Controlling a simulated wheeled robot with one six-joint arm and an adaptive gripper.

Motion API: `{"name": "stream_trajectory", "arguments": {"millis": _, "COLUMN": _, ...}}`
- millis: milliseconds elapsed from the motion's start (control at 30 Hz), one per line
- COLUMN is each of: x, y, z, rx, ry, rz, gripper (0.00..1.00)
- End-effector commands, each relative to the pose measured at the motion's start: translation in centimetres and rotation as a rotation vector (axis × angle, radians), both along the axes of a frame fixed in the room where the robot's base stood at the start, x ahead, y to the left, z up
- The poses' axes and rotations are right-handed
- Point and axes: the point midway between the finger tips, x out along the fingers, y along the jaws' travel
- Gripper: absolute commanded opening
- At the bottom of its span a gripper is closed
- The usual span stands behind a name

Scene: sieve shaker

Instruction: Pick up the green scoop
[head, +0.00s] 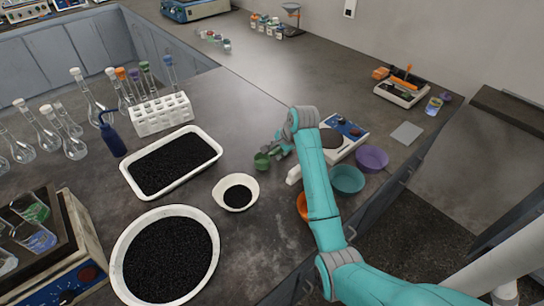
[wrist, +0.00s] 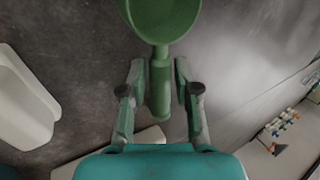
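The green scoop (head: 262,160) is at the middle of the dark bench in the head view, beside the small white bowl. In the wrist view the scoop (wrist: 160,18) has its round cup at the top edge and its handle pointing down toward my palm. My gripper (wrist: 160,80) has one finger on each side of the handle, with a narrow gap showing on both sides, so it looks open around the handle. In the head view my gripper (head: 276,154) is just right of the scoop, and my arm partly covers the area behind it.
A white bowl of black grains (head: 251,203) and a white tray of black grains (head: 131,186) lie to the left. A balance (head: 350,128), a purple bowl (head: 372,158), a teal bowl (head: 347,180) and an orange bowl (head: 301,206) are near my arm. The bench behind the scoop is clear.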

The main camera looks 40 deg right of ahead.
Motion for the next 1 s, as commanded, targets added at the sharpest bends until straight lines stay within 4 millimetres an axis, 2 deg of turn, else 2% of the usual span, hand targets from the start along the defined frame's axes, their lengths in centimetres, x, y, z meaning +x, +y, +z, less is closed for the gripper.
{"name": "stream_trajectory", "arguments": {"millis": 267, "x": 0.2, "y": 0.0, "z": -0.3, "rx": 0.0, "ry": 0.0, "rz": 0.0, "gripper": 0.31}}
{"name": "stream_trajectory", "arguments": {"millis": 400, "x": 0.2, "y": 0.0, "z": -0.3, "rx": 0.0, "ry": 0.0, "rz": 0.0, "gripper": 0.0}}
{"name": "stream_trajectory", "arguments": {"millis": 767, "x": 0.2, "y": 0.0, "z": 0.1, "rx": 0.0, "ry": -0.002, "rz": 0.0, "gripper": 0.0}}
{"name": "stream_trajectory", "arguments": {"millis": 867, "x": 0.2, "y": 0.0, "z": 1.2, "rx": -0.001, "ry": -0.004, "rz": 0.0, "gripper": 0.0}}
{"name": "stream_trajectory", "arguments": {"millis": 1000, "x": 0.3, "y": -0.1, "z": 3.8, "rx": -0.003, "ry": -0.005, "rz": 0.001, "gripper": 0.0}}
